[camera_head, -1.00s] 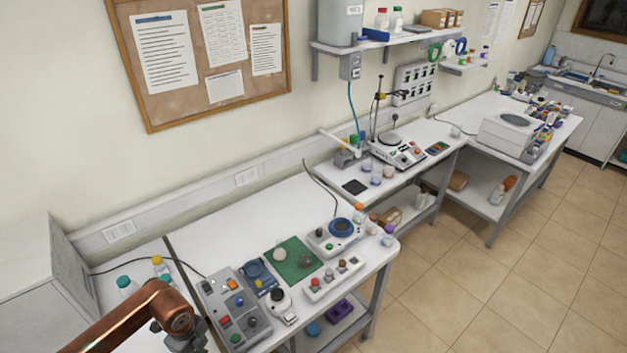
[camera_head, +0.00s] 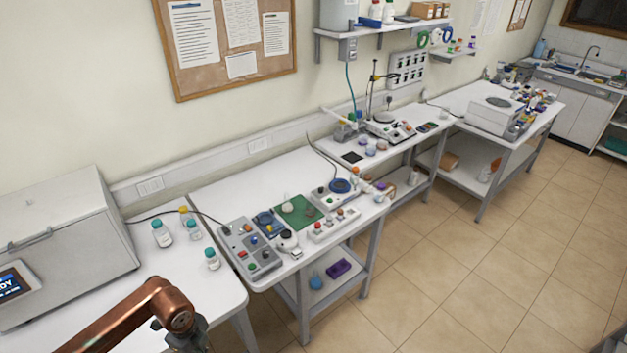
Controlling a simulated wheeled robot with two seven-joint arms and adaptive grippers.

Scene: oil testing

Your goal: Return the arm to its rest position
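My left arm (camera_head: 135,315), copper-coloured, comes in from the bottom left. It ends in a rounded joint with a dark grey part (camera_head: 190,335) below it, cut off by the lower edge. No fingertips of my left gripper show. My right arm and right gripper are not in view. The visible part of the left arm is in front of the near white table (camera_head: 195,285) and appears to hold nothing.
A white box-shaped machine (camera_head: 65,235) with a screen stands at left. Several capped bottles (camera_head: 162,233) stand beside it. The middle bench (camera_head: 290,175) holds control panels (camera_head: 250,248) and a green mat (camera_head: 297,211). Open tiled floor (camera_head: 450,270) lies at right.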

